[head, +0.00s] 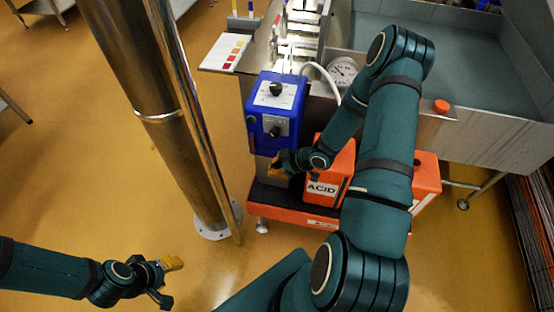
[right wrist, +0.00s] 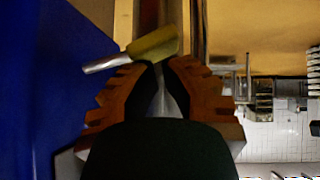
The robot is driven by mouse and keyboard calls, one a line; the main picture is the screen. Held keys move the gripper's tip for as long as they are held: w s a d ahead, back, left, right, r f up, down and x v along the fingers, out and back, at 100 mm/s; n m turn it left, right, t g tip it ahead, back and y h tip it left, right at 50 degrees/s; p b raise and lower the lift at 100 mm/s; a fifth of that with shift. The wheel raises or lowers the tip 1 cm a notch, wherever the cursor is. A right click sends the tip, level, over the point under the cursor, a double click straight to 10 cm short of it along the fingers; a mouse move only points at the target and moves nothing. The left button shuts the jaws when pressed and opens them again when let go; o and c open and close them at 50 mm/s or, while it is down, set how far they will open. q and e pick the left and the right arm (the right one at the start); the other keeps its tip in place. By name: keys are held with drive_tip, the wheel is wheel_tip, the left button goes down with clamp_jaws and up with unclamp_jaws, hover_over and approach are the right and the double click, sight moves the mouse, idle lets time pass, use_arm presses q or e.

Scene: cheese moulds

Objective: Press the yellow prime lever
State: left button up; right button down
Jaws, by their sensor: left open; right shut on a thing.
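The yellow prime lever (right wrist: 153,45) shows in the right wrist view as a short yellow grip on a silver rod, tilted, beside a blue surface. It lies at the tips of my right gripper (right wrist: 160,68), whose fingers are closed on it. In the head view my right gripper (head: 277,170) is just below the blue pump box (head: 276,112); the lever cannot be told apart from the fingertips there. My left gripper (head: 169,280) is open and empty over the floor at the lower left.
Orange containers, one marked ACID (head: 322,188), stand in an orange tray (head: 290,213) right of my right gripper. A steel post (head: 166,120) stands to the left. A steel vat (head: 460,70) is at the upper right. The floor around my left gripper is clear.

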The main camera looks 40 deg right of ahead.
use_arm(q)
drive_tip(key=shift+f, duration=0.25)
use_arm(e)
drive_tip(key=shift+s+a+f, duration=0.1)
drive_tip(key=shift+s+f, duration=0.15)
drive_tip(key=shift+f, duration=0.3)
